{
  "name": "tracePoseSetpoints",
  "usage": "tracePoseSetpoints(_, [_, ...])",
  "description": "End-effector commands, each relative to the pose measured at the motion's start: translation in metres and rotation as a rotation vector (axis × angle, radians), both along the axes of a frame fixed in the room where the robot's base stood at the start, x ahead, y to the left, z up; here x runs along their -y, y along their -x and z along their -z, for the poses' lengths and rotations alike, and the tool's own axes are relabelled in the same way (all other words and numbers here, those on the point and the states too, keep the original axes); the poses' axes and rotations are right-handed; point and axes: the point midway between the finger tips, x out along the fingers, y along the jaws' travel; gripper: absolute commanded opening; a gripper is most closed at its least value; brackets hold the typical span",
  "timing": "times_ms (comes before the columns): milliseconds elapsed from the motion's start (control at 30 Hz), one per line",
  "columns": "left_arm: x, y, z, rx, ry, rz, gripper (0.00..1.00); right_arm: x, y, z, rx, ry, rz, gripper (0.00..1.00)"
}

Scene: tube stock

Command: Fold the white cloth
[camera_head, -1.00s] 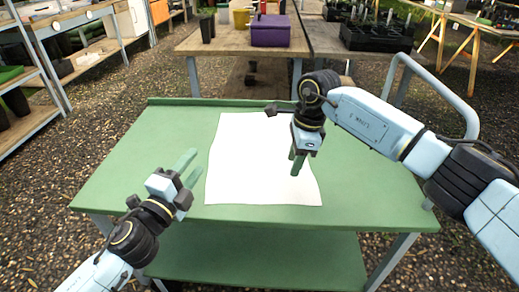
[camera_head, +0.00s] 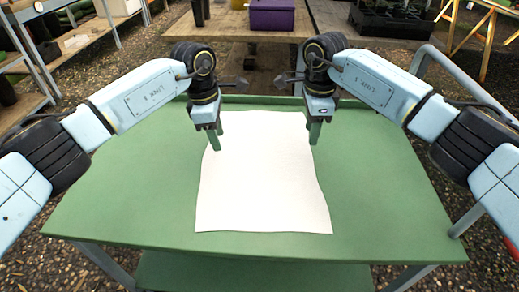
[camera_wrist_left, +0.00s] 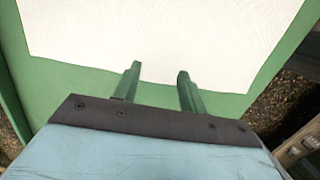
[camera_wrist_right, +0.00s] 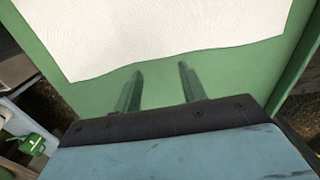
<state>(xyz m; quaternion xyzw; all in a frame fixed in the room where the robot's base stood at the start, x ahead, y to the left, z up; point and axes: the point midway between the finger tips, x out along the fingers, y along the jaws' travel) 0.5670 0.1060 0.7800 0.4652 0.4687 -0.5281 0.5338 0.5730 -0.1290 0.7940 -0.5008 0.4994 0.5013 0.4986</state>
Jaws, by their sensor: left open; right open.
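The white cloth (camera_head: 262,180) lies flat and unfolded on the green cart top, its edges slightly wavy. My left gripper (camera_head: 216,146) is open and points down near the cloth's far left corner. My right gripper (camera_head: 314,140) is open and points down near the far right corner. In the left wrist view the open fingers (camera_wrist_left: 160,75) reach the edge of the cloth (camera_wrist_left: 160,35). In the right wrist view the open fingers (camera_wrist_right: 160,75) are just short of the cloth's edge (camera_wrist_right: 150,30). Neither holds anything; I cannot tell their exact height above the cloth.
The green cart top (camera_head: 120,205) has free room left and right of the cloth. A metal handle rail (camera_head: 470,220) is at its right. Behind stands a wooden table with a purple box (camera_head: 272,15). Shelving (camera_head: 35,50) stands at the left back.

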Motion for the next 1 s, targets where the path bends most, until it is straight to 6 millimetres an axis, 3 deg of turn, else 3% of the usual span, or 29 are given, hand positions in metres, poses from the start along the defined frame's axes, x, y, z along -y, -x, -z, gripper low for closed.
tracePoseSetpoints(167, [-0.022, -0.006, -0.011, -0.003, -0.128, 0.006, 0.42, 0.000, 0.000, 0.004, -0.002, 0.000, 0.000, 0.42])
tracePoseSetpoints(633, [-0.023, -0.005, 0.053, -0.007, -0.130, 0.006, 0.42, 0.000, 0.001, 0.067, -0.002, -0.001, 0.001, 0.42])
tracePoseSetpoints(1000, [-0.023, -0.006, 0.066, -0.004, -0.128, 0.005, 0.42, 0.000, 0.000, 0.080, 0.001, -0.001, 0.001, 0.42])
